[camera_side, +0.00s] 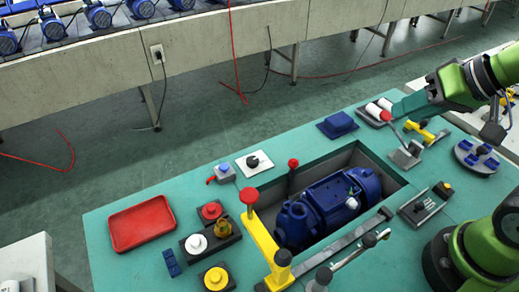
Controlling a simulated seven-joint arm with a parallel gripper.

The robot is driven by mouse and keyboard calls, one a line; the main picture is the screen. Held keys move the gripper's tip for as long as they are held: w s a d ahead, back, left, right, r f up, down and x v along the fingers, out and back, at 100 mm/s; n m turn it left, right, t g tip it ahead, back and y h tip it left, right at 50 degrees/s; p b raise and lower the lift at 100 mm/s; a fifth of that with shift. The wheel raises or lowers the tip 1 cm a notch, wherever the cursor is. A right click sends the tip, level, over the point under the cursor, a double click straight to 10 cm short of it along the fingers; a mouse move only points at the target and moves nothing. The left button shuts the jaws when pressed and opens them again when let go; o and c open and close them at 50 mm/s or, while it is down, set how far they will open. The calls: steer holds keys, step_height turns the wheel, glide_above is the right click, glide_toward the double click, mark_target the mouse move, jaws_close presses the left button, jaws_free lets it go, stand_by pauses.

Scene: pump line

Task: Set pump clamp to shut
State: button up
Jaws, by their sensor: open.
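The blue pump (325,208) lies in a recessed bay of the teal bench. A yellow lever with a red knob (262,235) stands at the bay's left end, tilted up. A grey metal bar (345,238) runs along the near edge of the bay, with a second handled bar (350,256) in front of it. I cannot tell which of these is the pump clamp, or whether it is shut. My gripper (408,104) appears at the end of my green arm, upper right, well apart from the lever and bars. Its fingers are not clearly visible, and nothing shows held.
A red tray (141,223) lies at the left. Red, white and yellow buttons (215,278) stand between tray and bay. White cylinders (376,111), a blue block (338,125) and a grey latch fixture (425,204) surround the bay. Bare bench lies around the tray.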

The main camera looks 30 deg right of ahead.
steer(key=shift+o, duration=1.1)
steer(key=shift+a+f, duration=0.15)
steer(key=shift+f, duration=0.1)
steer(key=n+g+h, duration=0.2)
steer(key=n+g, duration=0.5)
glide_above(294, 160)
step_height(294, 160, down, 5)
step_height(294, 160, down, 17)
steer(key=shift+r, duration=0.1)
steer(key=shift+c, duration=0.3)
jaws_close()
